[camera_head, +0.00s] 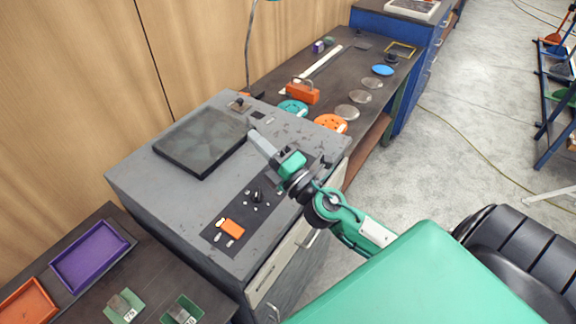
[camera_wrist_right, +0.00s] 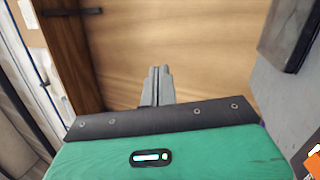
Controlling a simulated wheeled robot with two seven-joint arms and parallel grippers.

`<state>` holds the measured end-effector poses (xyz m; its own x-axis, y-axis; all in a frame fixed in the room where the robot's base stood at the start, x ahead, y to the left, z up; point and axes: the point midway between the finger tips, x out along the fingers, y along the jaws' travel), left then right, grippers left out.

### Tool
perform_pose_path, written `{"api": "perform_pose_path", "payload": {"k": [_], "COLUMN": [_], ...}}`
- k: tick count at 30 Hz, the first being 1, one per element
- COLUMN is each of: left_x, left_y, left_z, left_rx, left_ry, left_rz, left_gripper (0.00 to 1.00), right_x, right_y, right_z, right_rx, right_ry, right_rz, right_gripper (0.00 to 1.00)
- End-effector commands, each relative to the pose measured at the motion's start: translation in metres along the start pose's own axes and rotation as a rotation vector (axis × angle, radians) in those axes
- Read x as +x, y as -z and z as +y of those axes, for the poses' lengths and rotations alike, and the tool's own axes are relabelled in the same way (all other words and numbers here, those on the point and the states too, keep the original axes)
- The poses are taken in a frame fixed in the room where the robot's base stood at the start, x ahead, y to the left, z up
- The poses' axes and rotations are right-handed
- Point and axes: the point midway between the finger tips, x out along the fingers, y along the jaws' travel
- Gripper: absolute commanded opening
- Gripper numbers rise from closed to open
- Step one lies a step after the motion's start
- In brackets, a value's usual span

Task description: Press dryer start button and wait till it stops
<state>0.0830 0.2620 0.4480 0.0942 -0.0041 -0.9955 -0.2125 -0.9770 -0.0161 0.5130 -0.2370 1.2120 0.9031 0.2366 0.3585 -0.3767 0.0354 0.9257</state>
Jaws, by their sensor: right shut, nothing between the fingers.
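The dryer (camera_head: 135,180) is a grey cabinet with a dark square lid (camera_head: 205,135) on top. A dark control panel along its front edge carries a black knob (camera_head: 257,194), small buttons and an orange block-like button (camera_head: 233,227). My right gripper (camera_head: 254,137) reaches over the dryer top, its fingers shut and empty, near the lid's right side and away from the orange button. In the right wrist view the closed fingers (camera_wrist_right: 157,76) point towards a wooden surface; part of the dark lid (camera_wrist_right: 288,35) shows at right. My left gripper is out of view.
A dark workbench (camera_head: 320,75) behind the dryer holds an orange block-like tool (camera_head: 303,91), discs and round flanges. At lower left a table carries a purple tray (camera_head: 90,256), an orange tray (camera_head: 27,304) and green pieces. A wooden wall stands close behind the dryer.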

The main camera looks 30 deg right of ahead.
Motion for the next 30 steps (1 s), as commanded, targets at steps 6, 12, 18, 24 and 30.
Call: {"api": "perform_pose_path", "payload": {"k": [6, 12, 18, 24, 30], "left_x": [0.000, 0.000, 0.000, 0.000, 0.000], "left_y": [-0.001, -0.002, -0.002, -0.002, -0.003], "left_z": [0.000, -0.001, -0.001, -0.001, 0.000], "left_rx": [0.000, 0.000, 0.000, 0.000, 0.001], "left_ry": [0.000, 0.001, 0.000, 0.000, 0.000], "left_rz": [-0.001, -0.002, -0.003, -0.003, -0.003], "left_gripper": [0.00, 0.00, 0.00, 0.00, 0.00], "right_x": [0.015, 0.013, 0.008, 0.004, 0.001], "right_y": [0.041, 0.057, 0.033, -0.033, -0.099], "right_z": [0.008, -0.021, -0.065, -0.101, -0.110], "right_rx": [-0.417, -0.818, -1.220, -1.587, -1.816], "right_ry": [-0.083, -0.062, 0.066, 0.304, 0.545], "right_rz": [0.348, 0.647, 0.907, 1.101, 1.193], "right_gripper": [0.00, 0.00, 0.00, 0.00, 0.00]}}
